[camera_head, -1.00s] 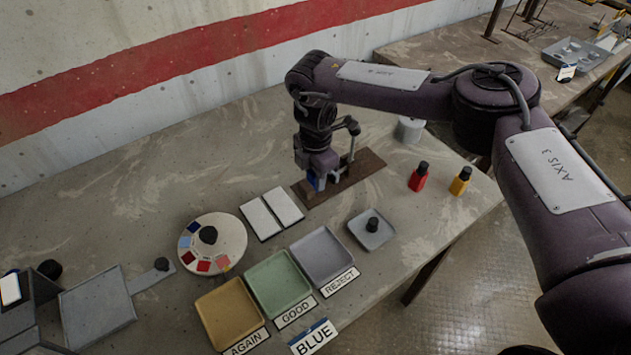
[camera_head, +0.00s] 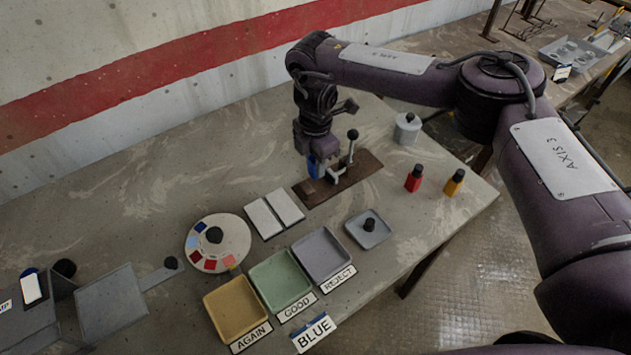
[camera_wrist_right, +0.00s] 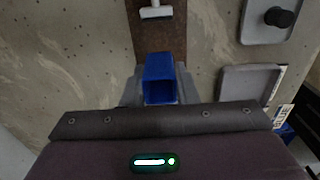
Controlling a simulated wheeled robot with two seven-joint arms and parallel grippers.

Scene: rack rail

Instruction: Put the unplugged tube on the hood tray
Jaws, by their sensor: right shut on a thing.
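My right gripper (camera_head: 316,172) is shut on a blue square tube (camera_head: 313,166), which stands upright beside the metal lever fixture on the brown board. My left gripper is not in view.
The brown board (camera_head: 365,174) carries a fixture with a ball-topped lever (camera_head: 351,148). Yellow (camera_head: 235,307), green (camera_head: 281,280) and grey (camera_head: 321,254) label trays stand in front. A round colour dial (camera_head: 217,244) and two white plates (camera_head: 274,213) lie between. The back left table is clear.

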